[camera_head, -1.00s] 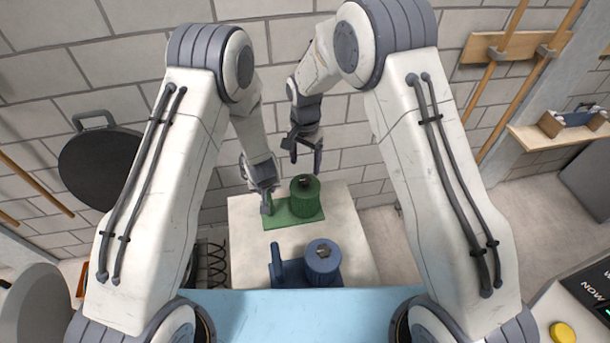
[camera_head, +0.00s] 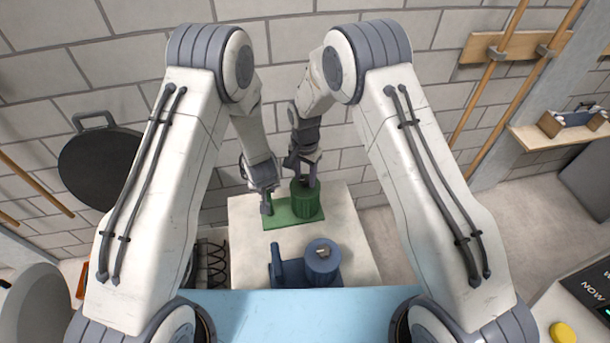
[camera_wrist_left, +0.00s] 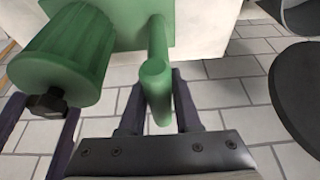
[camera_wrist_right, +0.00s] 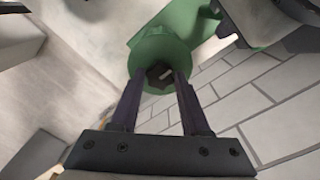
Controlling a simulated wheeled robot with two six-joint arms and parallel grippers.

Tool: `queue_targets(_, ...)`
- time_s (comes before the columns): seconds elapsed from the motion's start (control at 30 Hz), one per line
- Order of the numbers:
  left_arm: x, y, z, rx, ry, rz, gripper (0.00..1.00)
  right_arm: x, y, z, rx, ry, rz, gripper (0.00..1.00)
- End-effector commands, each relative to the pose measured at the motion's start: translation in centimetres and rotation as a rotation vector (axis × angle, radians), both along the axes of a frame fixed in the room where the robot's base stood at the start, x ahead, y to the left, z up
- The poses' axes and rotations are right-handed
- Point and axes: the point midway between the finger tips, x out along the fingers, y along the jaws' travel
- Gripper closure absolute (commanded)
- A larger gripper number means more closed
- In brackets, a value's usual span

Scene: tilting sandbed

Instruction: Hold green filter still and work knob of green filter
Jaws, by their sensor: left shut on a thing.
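The green filter (camera_head: 307,203) is a ribbed green cylinder on a flat green base (camera_head: 283,214), with an upright green post at its left. My left gripper (camera_head: 267,203) is shut on that post; the left wrist view shows the post (camera_wrist_left: 155,75) between its fingers. The dark knob (camera_wrist_left: 47,103) sits on the end of the cylinder and also shows in the right wrist view (camera_wrist_right: 158,76). My right gripper (camera_head: 307,180) is at the cylinder's top, its open fingers on either side of the knob. In the head view it hides most of the knob.
A similar blue filter (camera_head: 322,266) with its own knob stands nearer on the same pale block (camera_head: 355,240). A dark coil spring (camera_head: 212,262) is left of the block. A round black pan-like thing (camera_head: 95,170) is by the brick wall at left.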

Motion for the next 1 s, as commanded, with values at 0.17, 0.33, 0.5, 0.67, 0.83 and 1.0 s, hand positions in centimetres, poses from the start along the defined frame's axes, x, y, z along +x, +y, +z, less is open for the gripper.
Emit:
queue_targets(0.17, 0.05, -0.03, 0.05, -0.001, -0.001, 0.0, 1.0, 0.03, 0.04, 0.05, 0.001, -0.001, 0.01, 1.0)
queue_targets(0.33, 0.05, -0.04, 0.05, -0.001, -0.001, 0.0, 1.0, 0.03, 0.06, 0.06, 0.001, -0.001, 0.058, 1.0)
queue_targets(0.5, 0.05, -0.05, 0.05, -0.001, -0.001, 0.0, 1.0, 0.03, 0.06, 0.07, 0.001, -0.001, 0.161, 1.0)
queue_targets(0.67, 0.05, -0.05, 0.05, 0.0, -0.001, -0.001, 1.0, 0.02, 0.07, 0.08, 0.001, 0.0, 0.299, 1.0)
queue_targets(0.83, 0.06, -0.06, 0.05, 0.0, -0.001, -0.001, 1.0, 0.02, 0.08, 0.08, 0.001, 0.0, 0.461, 1.0)
queue_targets(1.0, 0.06, -0.06, 0.05, 0.0, -0.001, -0.001, 1.0, 0.03, 0.09, 0.09, 0.001, -0.002, 0.622, 1.0)
